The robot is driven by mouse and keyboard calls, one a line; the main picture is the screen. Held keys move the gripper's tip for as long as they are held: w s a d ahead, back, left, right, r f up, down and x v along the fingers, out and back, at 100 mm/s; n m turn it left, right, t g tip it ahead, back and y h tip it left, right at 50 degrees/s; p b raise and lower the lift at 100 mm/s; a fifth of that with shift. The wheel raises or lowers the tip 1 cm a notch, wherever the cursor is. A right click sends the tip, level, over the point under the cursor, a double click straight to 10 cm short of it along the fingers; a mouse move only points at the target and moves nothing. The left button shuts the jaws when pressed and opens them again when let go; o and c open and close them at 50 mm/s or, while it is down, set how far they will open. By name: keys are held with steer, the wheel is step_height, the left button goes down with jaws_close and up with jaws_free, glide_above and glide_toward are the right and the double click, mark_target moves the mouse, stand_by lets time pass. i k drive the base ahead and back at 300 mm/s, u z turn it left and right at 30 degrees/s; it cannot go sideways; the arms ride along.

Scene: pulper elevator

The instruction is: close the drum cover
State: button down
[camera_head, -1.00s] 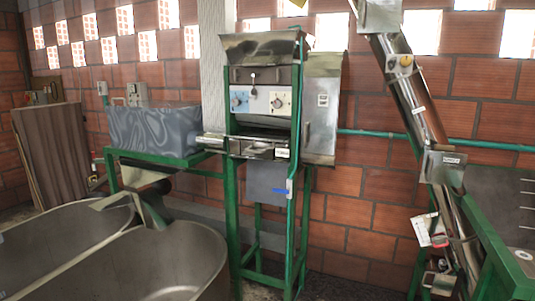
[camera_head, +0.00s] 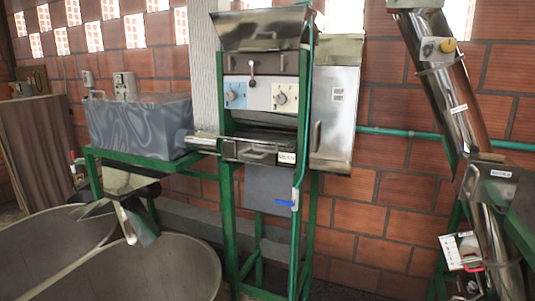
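A pulping machine in a green frame (camera_head: 228,215) stands in the middle against the brick wall. It has a metal hopper (camera_head: 262,32) on top and a panel with dials (camera_head: 259,95) below it. Under the panel is a dark gap. Below the gap, a metal plate with a handle and a label (camera_head: 258,151) sticks out at the front; it may be the drum cover, but I cannot tell for sure. Nothing touches this plate. My gripper is not in view.
Large round-ended tanks (camera_head: 165,255) fill the lower left. A grey box (camera_head: 140,126) stands on a green stand left of the machine. A slanted metal elevator tube (camera_head: 447,95) stands at the right. Brick wall (camera_head: 385,228) shows between machine and elevator.

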mark_target(253, 138)
steer(key=u, duration=0.05)
steer(key=i, duration=1.15)
steer(key=u, duration=2.9)
